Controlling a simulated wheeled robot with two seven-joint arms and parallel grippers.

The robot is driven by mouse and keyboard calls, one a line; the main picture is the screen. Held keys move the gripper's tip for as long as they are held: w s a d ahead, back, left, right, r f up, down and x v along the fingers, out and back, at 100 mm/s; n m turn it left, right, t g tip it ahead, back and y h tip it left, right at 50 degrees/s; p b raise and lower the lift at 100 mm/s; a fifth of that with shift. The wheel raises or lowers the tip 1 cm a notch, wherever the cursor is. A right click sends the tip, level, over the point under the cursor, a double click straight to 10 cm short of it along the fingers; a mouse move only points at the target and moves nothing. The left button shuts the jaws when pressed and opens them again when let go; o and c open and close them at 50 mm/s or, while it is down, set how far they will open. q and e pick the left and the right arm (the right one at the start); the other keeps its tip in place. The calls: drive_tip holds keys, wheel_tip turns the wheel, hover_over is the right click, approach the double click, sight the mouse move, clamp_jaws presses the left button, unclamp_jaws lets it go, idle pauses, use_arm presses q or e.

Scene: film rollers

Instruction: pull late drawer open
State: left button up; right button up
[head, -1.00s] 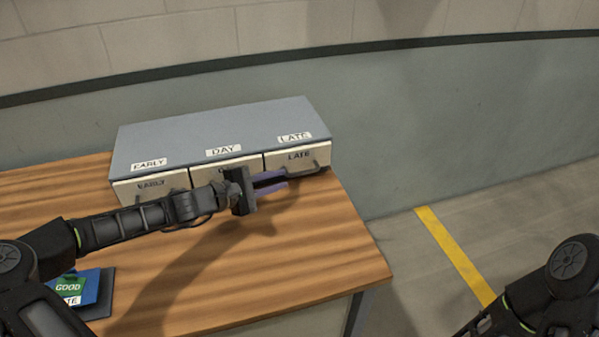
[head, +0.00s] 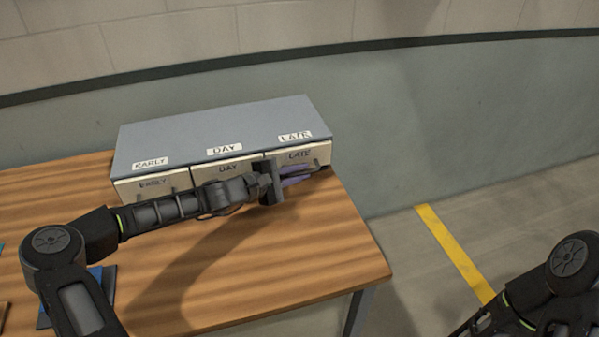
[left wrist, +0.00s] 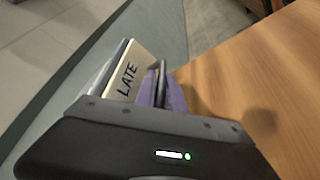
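The grey cabinet (head: 215,130) stands at the back of the table with three cream drawers in a row. The late drawer (head: 322,151) is the right one, its front in line with the others, and looks closed. Its LATE label also shows in the left wrist view (left wrist: 127,80). My left gripper (head: 305,174) lies across the late drawer's front, its purple fingers at the dark handle (head: 319,166). In the left wrist view the handle bar (left wrist: 161,80) runs between the fingers, which look slightly apart. My right gripper is out of view.
The day drawer (head: 228,168) and early drawer (head: 148,186) look closed, partly behind my left arm. The wooden table (head: 320,250) is clear in front of the late drawer. A blue item (head: 96,273) is mostly hidden by my arm. A yellow line (head: 455,253) marks the floor.

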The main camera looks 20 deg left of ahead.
use_arm(q)
clamp_jaws()
drive_tip(key=shift+f, duration=0.1)
idle(1.1)
